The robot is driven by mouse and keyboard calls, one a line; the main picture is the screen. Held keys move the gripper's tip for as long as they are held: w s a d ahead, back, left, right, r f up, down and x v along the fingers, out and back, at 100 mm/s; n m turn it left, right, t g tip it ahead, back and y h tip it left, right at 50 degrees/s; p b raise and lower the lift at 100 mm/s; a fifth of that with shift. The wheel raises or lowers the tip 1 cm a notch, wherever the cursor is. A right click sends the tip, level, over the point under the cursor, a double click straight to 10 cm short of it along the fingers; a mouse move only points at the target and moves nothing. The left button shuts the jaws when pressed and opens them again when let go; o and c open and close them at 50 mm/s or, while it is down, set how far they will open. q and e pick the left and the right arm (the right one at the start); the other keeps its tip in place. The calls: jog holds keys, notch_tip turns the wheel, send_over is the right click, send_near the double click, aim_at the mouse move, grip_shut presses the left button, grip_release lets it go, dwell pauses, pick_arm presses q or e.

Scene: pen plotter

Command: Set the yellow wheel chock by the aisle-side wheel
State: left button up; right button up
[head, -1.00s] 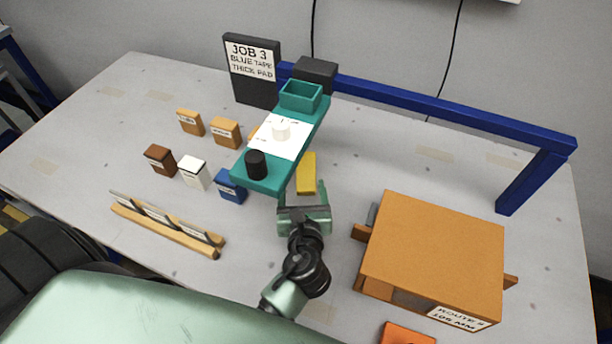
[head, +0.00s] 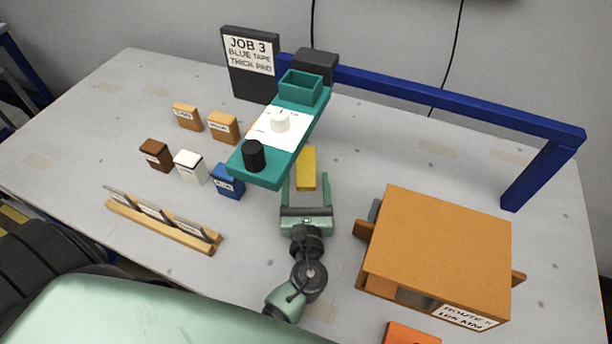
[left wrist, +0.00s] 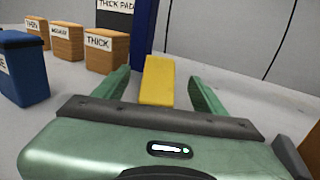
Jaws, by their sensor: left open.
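The yellow wheel chock (head: 306,168) is a small block on the grey table, partly hidden by the teal plotter bar in the head view. My left gripper (head: 306,184) is open and empty, its fingers pointing at the chock's near end. In the left wrist view the chock (left wrist: 157,82) shows between the two spread fingers, with a gap on each side. I cannot pick out the aisle-side wheel for sure. My right gripper is not in view.
A large orange box (head: 440,245) with a "ROUTE" label stands at right. The blue gantry (head: 440,102) spans the back. The teal bar (head: 265,178) hangs over the middle. Brown, white and blue blocks (head: 228,186) and a wooden label rack (head: 160,228) are at left.

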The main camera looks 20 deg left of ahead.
aim_at(306, 164)
pick_arm(q)
jog(key=shift+w+a+f, duration=0.25)
jog(key=shift+w, duration=0.25)
jog(key=x, duration=0.6)
jog(key=shift+w+a, duration=0.1)
jog(key=shift+w, duration=0.15)
grip_shut()
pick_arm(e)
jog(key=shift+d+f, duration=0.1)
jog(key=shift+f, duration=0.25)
